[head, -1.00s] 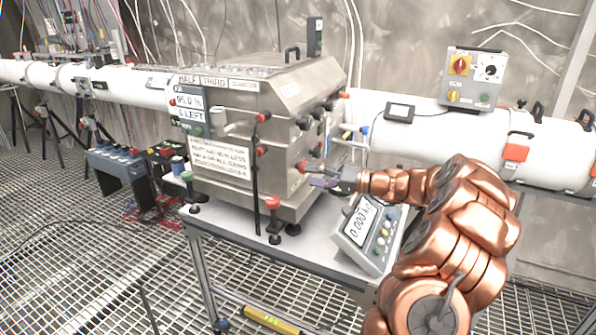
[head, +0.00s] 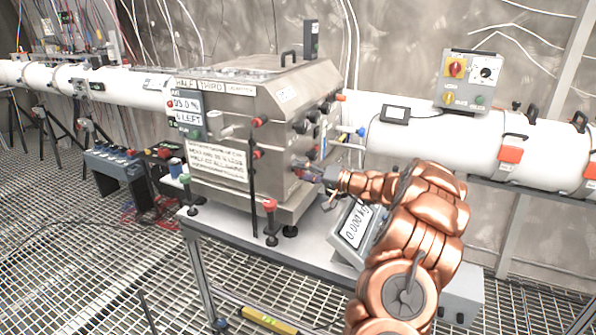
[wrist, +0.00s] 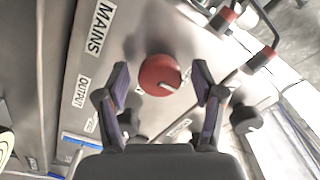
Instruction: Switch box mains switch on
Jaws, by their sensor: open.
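The mains switch (wrist: 159,74) is a round red knob on the steel box's side panel, beside a label reading MAINS (wrist: 100,27). A short pale mark shows at the knob's lower edge, towards the right. My gripper (wrist: 161,70) is open, with one finger to the left of the knob and one to the right, and gaps on both sides. Whether the fingertips are level with the knob in depth is unclear. In the head view my gripper (head: 305,170) is close to the right side of the steel box (head: 225,105) and hides the knob there.
An OUTPUT label (wrist: 81,92) and dark knobs lie below. Red-ended handles (wrist: 222,20) project at upper right. A scale display (head: 354,225) stands on the table beneath my arm. A control box (head: 469,80) sits above the white pipe (head: 425,140).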

